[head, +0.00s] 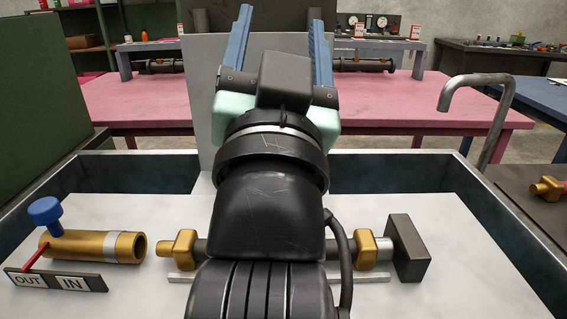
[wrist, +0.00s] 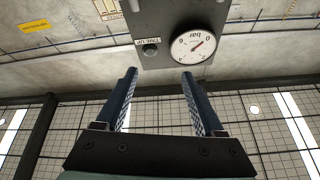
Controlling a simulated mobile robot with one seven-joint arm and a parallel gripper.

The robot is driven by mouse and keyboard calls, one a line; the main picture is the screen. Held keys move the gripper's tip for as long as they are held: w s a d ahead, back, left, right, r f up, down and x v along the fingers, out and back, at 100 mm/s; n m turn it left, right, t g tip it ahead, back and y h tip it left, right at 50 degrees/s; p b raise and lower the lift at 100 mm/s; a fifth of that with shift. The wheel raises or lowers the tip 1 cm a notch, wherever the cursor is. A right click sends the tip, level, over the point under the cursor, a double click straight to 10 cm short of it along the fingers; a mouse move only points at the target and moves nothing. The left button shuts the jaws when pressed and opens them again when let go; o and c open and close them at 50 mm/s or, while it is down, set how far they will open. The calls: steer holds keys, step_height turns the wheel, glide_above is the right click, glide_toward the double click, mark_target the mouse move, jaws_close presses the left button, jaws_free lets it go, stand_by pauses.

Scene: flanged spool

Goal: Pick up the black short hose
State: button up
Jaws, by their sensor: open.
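A black short hose (head: 201,247) appears to lie across the pale tray floor, between two brass fittings (head: 183,244) (head: 366,247). My arm hides most of its middle. My gripper (head: 279,30) is raised above and beyond it, with its two blue fingers apart and pointing up, away from the hose. In the wrist view the gripper (wrist: 158,78) is open, with nothing between its fingers. The hose is not in the wrist view.
A brass valve body (head: 90,246) with a blue knob and IN/OUT plate is at left. A dark block (head: 408,248) ends the right fitting. A grey panel (head: 203,90) stands behind my arm. The wrist view shows a pressure gauge (wrist: 193,46) beyond the fingers. Dark walls (head: 400,178) rim the tray.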

steer(key=w+a+f+m+g+h+p, duration=0.1)
steer(key=w+f+m+g+p, duration=0.4)
steer(key=p, duration=0.4)
steer(key=w+a+f+m+g+p, duration=0.2)
steer(key=w+g+p, duration=0.35)
steer(key=p, duration=0.45)
steer(key=s+a+f+m+g+h+p, duration=0.25)
steer(key=s+m+g+p, duration=0.55)
steer(key=s+g+p, duration=0.85)
steer(key=w+d+f+t+b, duration=0.1)
steer(key=f, duration=0.1)
steer(key=w+f+t+b, duration=0.1)
steer(key=f, duration=0.2)
steer(key=d+f+t+b, duration=0.1)
steer(key=f+b, duration=0.1)
steer(key=f, duration=0.1)
steer(key=shift+w+d+t, duration=0.3)
steer(key=shift+w+d, duration=0.05)
steer(key=shift+w, duration=0.05)
steer(key=shift+p+x, duration=0.5)
steer(key=shift+x, duration=2.15)
steer(key=shift+w+a, duration=0.1)
steer(key=shift+a, duration=0.1)
jaws_close()
steer(key=shift+r, duration=0.1)
